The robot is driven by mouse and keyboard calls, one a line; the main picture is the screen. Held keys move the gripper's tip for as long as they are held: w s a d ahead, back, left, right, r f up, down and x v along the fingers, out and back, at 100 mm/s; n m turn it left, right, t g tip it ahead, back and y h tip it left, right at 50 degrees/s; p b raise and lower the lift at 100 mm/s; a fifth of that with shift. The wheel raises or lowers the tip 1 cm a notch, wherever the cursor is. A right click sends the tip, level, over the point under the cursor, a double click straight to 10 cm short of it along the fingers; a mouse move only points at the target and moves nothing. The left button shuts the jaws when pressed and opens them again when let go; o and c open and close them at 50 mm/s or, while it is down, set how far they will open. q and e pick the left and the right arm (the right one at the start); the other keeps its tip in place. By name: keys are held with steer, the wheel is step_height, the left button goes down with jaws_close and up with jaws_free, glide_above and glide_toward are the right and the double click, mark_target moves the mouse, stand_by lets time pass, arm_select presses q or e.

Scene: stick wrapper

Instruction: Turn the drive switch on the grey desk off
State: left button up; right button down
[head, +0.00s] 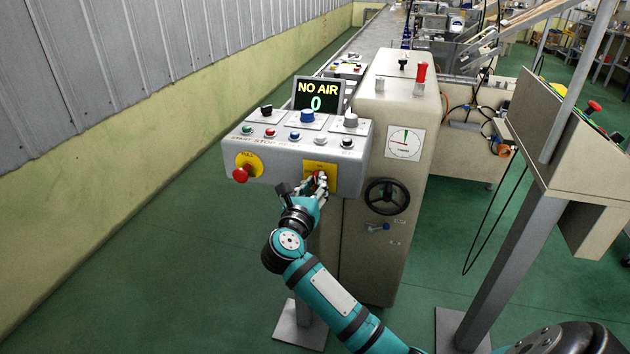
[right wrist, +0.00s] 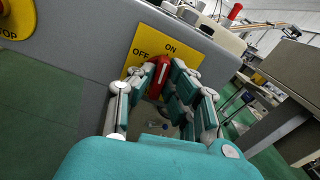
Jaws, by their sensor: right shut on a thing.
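The grey desk (head: 225,160) is a slanted control box on a post. The red drive switch (right wrist: 159,73) sits on a yellow plate (right wrist: 136,60) on its front face, marked OFF and ON. The switch's upper end lies just below the ON lettering; its exact setting I cannot tell. My right gripper (head: 315,185) is at the yellow plate, its fingers on both sides of the switch and shut on it. My left gripper is not in view.
A red stop knob (head: 240,174) is on the same face at left. Buttons and a "NO AIR" display (head: 319,95) are on top. A beige cabinet with a black handwheel (head: 387,196) stands close at right. Green floor is clear at left.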

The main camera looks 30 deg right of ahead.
steer(key=shift+w+a+f+n+p, duration=0.1)
steer(key=shift+f+n+p, duration=0.05)
steer(key=shift+n+p, duration=3.8)
steer(key=shift+w+a+f+n+p, duration=0.1)
steer(key=shift+f+n+p, duration=0.05)
steer(key=shift+n+p, duration=3.75)
steer(key=shift+f+n, duration=0.1)
steer(key=shift+n, duration=0.35)
